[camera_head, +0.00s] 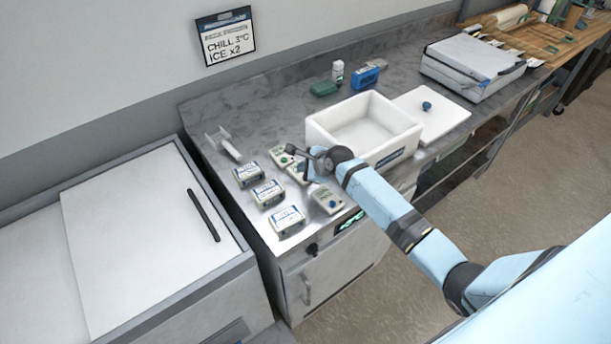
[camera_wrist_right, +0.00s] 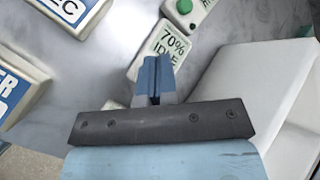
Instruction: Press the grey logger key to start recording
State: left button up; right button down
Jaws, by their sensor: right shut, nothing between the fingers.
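Several small pale loggers lie in a row on the grey worktop. The far logger (camera_head: 283,157) has a green key, and that key (camera_wrist_right: 184,6) also shows in the wrist view. A logger reading "70% IDLE" (camera_wrist_right: 165,46) lies just beyond my fingertips; its lower part is hidden behind them, and I cannot see a grey key on it. The near logger (camera_head: 327,199) lies below my forearm; its key colour is too small to tell. My right gripper (camera_head: 292,151) is shut and empty, over the row; it also shows in the wrist view (camera_wrist_right: 153,72). Contact is unclear. My left gripper is out of view.
Labelled white boxes (camera_head: 287,219) stand left of the loggers. A white foam box (camera_head: 399,133) stands just right, with its lid (camera_head: 445,118) beyond. A metal bracket (camera_head: 223,144) and a green item (camera_head: 323,89) lie behind. A white chest (camera_head: 140,235) is at left.

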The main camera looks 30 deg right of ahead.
dwell(0.4)
dwell(0.3)
jog(key=shift+f, duration=0.4)
dwell(0.3)
jog(key=shift+f, duration=0.2)
